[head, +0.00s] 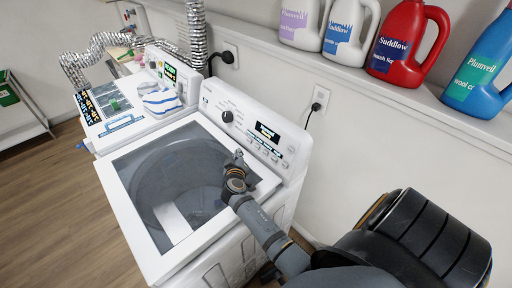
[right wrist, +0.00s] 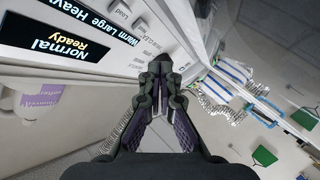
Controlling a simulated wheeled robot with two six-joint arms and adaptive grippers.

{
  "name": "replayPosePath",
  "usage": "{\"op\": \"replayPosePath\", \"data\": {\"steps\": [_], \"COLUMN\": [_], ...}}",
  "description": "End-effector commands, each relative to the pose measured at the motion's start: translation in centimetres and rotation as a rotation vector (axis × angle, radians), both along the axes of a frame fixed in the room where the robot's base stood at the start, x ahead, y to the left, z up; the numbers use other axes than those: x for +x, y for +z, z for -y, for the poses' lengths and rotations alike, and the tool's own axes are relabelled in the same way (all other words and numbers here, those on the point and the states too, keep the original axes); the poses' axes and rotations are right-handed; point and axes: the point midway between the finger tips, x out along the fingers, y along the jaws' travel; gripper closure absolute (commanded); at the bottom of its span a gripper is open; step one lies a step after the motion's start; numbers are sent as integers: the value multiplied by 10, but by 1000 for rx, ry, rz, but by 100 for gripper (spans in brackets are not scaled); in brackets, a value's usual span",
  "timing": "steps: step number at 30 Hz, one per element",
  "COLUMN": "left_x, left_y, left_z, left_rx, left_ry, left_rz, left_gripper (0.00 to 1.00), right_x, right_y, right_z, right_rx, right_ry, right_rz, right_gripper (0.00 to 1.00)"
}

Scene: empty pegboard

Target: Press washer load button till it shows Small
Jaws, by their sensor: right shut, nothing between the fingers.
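The white washer (head: 115,200) with a glass lid stands in the middle of the head view. Its control panel (head: 255,113) has a dark knob (head: 227,116), a display (head: 267,133) and a row of buttons (head: 266,151). In the right wrist view the display (right wrist: 55,45) reads "Normal Ready", and a second strip (right wrist: 95,25) reads "Warm Large Heavy". A "Load" label (right wrist: 122,14) shows beside it. My right gripper (head: 239,156) is shut and empty, close in front of the panel's buttons; contact cannot be told. It also shows in the right wrist view (right wrist: 160,65). My left gripper is out of view.
A dryer (head: 130,135) with a striped cloth (head: 162,102) on top stands left of the washer. Several detergent bottles, including a red jug (head: 400,45), stand on the shelf (head: 470,118) above right. Floor (head: 50,200) at left is clear.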

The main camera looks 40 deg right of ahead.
Motion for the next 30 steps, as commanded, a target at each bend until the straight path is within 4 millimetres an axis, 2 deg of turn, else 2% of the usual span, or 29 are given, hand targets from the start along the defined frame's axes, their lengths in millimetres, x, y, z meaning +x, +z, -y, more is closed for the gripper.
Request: {"op": "replayPosePath", "data": {"steps": [6, 12, 18, 30], "left_x": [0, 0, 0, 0], "left_y": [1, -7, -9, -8], "left_z": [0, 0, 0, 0], "left_rx": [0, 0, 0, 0], "left_ry": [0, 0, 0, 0], "left_rz": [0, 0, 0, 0], "left_gripper": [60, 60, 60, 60], "right_x": [2, 4, 5, 5], "right_y": [-10, -19, -20, -20], "right_z": [32, 53, 61, 62], "right_rx": [-5, -2, -1, 0], "right_ry": [0, 0, -1, -1], "right_rz": [-2, -1, 0, 0], "right_gripper": [100, 100, 100, 100]}}
